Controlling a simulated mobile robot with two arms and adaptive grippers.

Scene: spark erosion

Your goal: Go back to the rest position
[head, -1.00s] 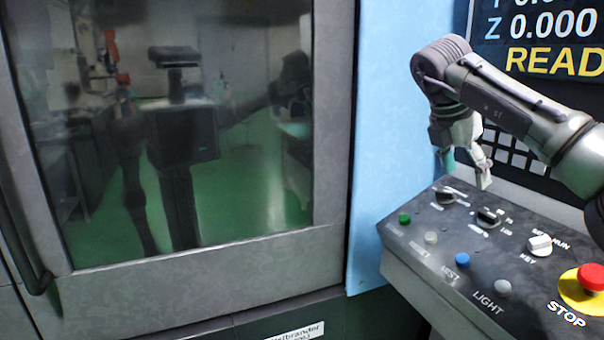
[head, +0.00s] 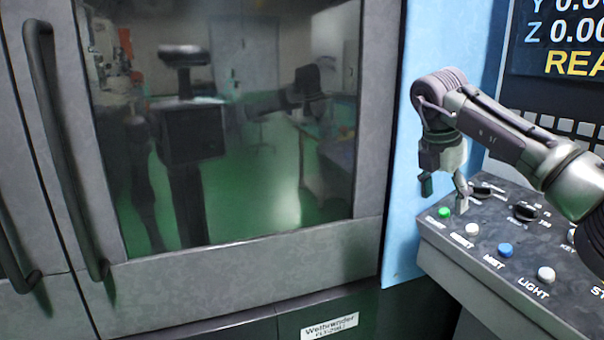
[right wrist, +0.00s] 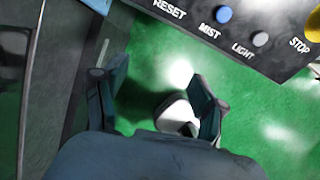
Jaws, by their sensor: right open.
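My right gripper (head: 445,188) is open and empty in the head view. It hangs pointing down at the left end of the control panel (head: 462,257), near the green button. Its two fingers also show apart in the right wrist view (right wrist: 155,105), with green floor below them and nothing between them. The right arm comes in from the right edge, bent at the elbow. My left gripper is not in view, apart from a dim reflection of my body in the machine door's window.
The panel carries a green button (head: 444,212), a white button (head: 471,229), a blue button (head: 505,250), a light button (head: 546,274) and black knobs. The closed machine door (head: 240,262) with handles fills the left. A display (head: 560,40) stands behind the arm.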

